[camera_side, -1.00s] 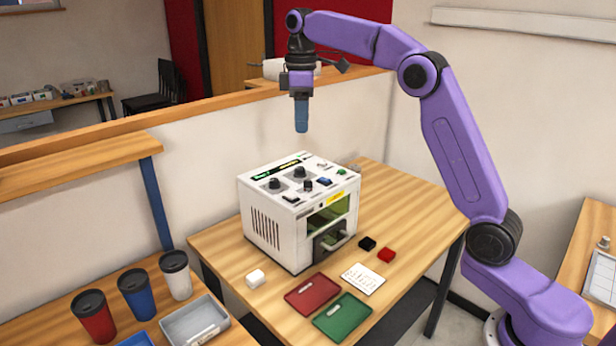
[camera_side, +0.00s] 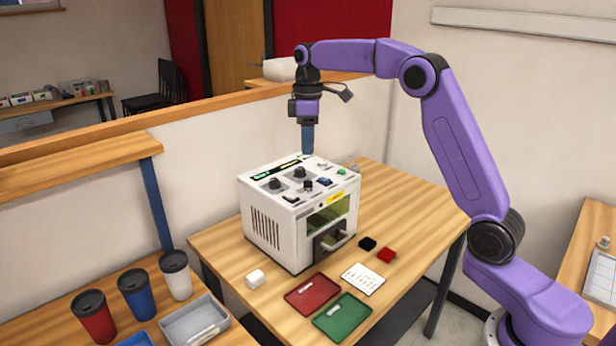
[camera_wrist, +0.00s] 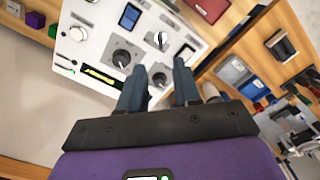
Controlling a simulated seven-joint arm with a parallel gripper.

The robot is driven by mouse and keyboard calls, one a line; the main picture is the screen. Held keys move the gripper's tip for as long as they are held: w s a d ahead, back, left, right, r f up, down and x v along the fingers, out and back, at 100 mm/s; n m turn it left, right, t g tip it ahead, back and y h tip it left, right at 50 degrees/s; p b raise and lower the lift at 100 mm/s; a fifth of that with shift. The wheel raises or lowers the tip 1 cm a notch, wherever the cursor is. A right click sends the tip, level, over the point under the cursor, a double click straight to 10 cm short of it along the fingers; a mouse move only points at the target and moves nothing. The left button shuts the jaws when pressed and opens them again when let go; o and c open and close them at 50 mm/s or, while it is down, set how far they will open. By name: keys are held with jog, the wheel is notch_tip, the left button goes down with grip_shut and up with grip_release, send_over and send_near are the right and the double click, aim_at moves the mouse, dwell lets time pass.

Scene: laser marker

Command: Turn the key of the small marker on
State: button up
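The small marker (camera_side: 275,232) is a white box on the wooden table, with its controls on top. Its key switch (camera_side: 308,185) is a small dark piece near the front of the top panel. In the wrist view the key (camera_wrist: 157,40) shows as a dark upright bar on a pale round, between two black knobs (camera_wrist: 122,57) and a black rocker (camera_wrist: 187,50). My gripper (camera_side: 308,152) points down above the back of the marker, apart from the key. In the wrist view its two fingers (camera_wrist: 159,68) stand apart with nothing between them, below the key in the picture.
In front lie a red tray (camera_side: 318,284), a green tray (camera_side: 350,308), a white card (camera_side: 364,284) and small blocks (camera_side: 386,255). A low wall stands behind the marker.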

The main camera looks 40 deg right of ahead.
aim_at(308, 185)
notch_tip(308, 185, down, 10)
jog(key=shift+r, duration=0.1)
dwell(0.4)
grip_shut()
